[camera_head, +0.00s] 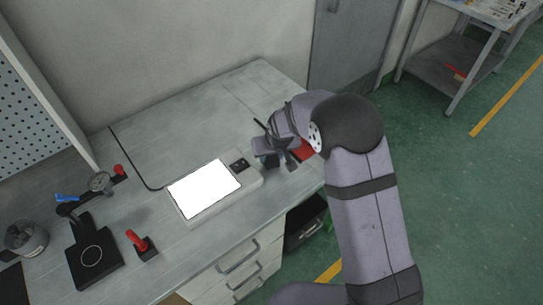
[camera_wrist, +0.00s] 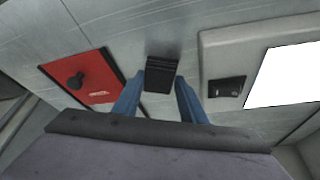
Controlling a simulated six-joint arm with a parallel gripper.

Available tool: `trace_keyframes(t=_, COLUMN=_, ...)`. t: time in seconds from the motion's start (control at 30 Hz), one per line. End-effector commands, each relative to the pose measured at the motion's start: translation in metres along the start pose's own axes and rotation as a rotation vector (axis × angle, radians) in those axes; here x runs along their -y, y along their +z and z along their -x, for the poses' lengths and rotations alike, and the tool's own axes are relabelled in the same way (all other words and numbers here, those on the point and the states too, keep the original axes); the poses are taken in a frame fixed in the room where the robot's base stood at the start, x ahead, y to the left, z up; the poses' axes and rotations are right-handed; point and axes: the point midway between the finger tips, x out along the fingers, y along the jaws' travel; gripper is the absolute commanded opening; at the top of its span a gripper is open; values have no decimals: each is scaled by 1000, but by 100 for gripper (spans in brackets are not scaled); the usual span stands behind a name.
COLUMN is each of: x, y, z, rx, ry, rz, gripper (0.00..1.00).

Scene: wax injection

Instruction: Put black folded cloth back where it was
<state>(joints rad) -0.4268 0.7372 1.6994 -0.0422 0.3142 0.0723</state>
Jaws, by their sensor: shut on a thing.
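The black folded cloth (camera_wrist: 161,72) is a small, dark, layered block in the middle of the wrist view. The blue fingers of my gripper (camera_wrist: 160,84) stand on both sides of it and are shut on it. In the head view, my gripper (camera_head: 268,157) is low over the right part of the workbench, between the light panel and the red plate. The cloth is mostly hidden there by my gripper. I cannot tell whether the cloth touches the bench top.
A white lit panel (camera_head: 205,189) with a dark switch lies left of my gripper. A red plate (camera_wrist: 97,88) with a black knob lies on the other side. A red-handled tool (camera_head: 140,243), a gauge (camera_head: 100,182) and a black stand (camera_head: 93,250) are further left. The bench back is clear.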

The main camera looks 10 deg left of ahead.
Motion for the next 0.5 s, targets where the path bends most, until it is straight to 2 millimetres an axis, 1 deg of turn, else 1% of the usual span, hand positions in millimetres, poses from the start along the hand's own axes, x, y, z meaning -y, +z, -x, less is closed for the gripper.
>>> trace_keyframes(t=0.13, x=0, y=3, z=-9, rx=-1, ry=0, rz=0, gripper=14)
trace_keyframes(t=0.5, x=0, y=5, z=-13, rx=-2, ry=0, rz=1, gripper=14)
